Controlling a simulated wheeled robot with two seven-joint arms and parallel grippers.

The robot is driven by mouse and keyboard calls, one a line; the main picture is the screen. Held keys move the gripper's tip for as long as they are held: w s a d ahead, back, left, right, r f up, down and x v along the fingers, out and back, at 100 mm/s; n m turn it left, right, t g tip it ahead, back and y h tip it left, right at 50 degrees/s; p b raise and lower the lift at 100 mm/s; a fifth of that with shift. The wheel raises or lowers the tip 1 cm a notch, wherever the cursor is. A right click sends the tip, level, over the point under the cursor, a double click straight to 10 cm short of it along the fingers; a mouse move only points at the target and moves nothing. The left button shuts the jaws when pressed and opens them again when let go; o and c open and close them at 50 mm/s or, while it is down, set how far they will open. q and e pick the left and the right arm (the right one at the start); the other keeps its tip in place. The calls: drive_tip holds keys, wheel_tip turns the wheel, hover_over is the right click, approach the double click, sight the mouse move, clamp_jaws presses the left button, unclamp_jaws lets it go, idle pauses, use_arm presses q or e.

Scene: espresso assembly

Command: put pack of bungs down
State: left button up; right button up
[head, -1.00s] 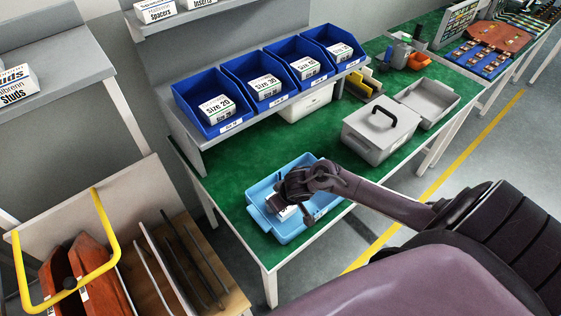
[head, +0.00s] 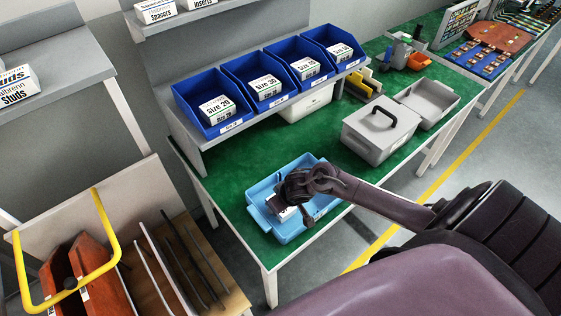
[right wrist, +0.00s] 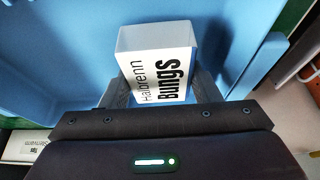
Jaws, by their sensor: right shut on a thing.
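The pack of bungs (right wrist: 158,62) is a white box with black lettering, seen in the right wrist view over the light blue tray (right wrist: 60,50). My right gripper (right wrist: 160,95) is shut on it, one finger on each side. In the head view the gripper (head: 290,205) is over the blue tray (head: 262,215) on the green table, and the pack (head: 277,207) shows only partly beneath it. I cannot tell whether the pack touches the tray floor. My left gripper is not in view.
Blue bins (head: 212,100) with white boxes stand on the shelf behind the tray. A grey lidded case (head: 380,130) stands to the right on the green table (head: 232,172). A yellow-handled carrier (head: 105,225) is at the lower left.

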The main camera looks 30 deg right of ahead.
drive_tip(key=shift+f, duration=0.35)
drive_tip(key=o, duration=1.1)
drive_tip(key=shift+o, duration=0.2)
drive_tip(key=shift+r, duration=0.1)
drive_tip(key=p+v, duration=0.7)
drive_tip(key=p, duration=0.1)
drive_tip(key=shift+w, duration=0.1)
drive_tip(key=shift+p+v, duration=0.55)
drive_tip(key=shift+v, duration=0.45)
